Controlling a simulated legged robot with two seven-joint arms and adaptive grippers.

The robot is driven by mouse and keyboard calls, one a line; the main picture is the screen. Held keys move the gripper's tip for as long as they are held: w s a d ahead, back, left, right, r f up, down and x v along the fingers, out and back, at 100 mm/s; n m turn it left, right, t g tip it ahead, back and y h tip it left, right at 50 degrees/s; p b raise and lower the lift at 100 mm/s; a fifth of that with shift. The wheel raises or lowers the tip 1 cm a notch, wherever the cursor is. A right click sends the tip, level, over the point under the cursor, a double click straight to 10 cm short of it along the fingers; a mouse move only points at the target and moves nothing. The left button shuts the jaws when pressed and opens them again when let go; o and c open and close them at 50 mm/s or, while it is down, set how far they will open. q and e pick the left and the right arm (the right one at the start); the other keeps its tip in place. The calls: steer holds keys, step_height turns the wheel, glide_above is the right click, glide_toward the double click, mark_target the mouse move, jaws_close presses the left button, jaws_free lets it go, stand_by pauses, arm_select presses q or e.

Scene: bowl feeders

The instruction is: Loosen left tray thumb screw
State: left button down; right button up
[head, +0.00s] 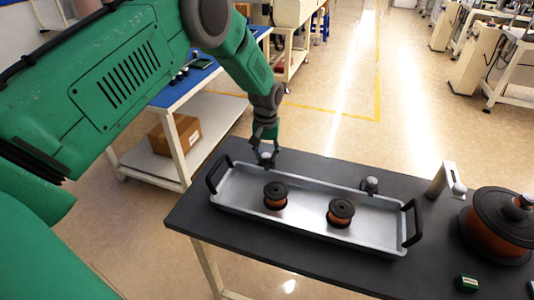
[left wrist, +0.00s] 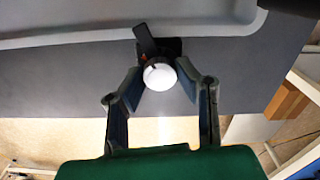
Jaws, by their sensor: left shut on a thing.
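A long silver tray (head: 305,232) with black end handles lies on the dark table and holds two black-and-orange spools (head: 276,195) (head: 340,213). The left thumb screw (head: 266,158) stands at the tray's far edge near its left end; in the left wrist view its knob (left wrist: 159,76) looks white and round, with a dark clamp piece (left wrist: 146,40) reaching to the tray rim. My left gripper (head: 266,140) is above this screw, its fingers on either side of the knob, shut on it. The right thumb screw (head: 371,184) stands farther along the same edge. My right gripper is not in view.
A large black-and-orange spool (head: 497,225) and a grey upright bracket (head: 441,180) stand on the table's right. A blue-topped bench (head: 175,95) with a cardboard box (head: 174,135) stands behind left.

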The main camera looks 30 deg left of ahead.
mark_target(266, 155)
arm_select(q)
steer(key=n, duration=0.6)
steer(key=shift+r, duration=0.1)
stand_by(0.5)
steer(key=c, duration=1.2)
jaws_free()
step_height(266, 155, up, 12)
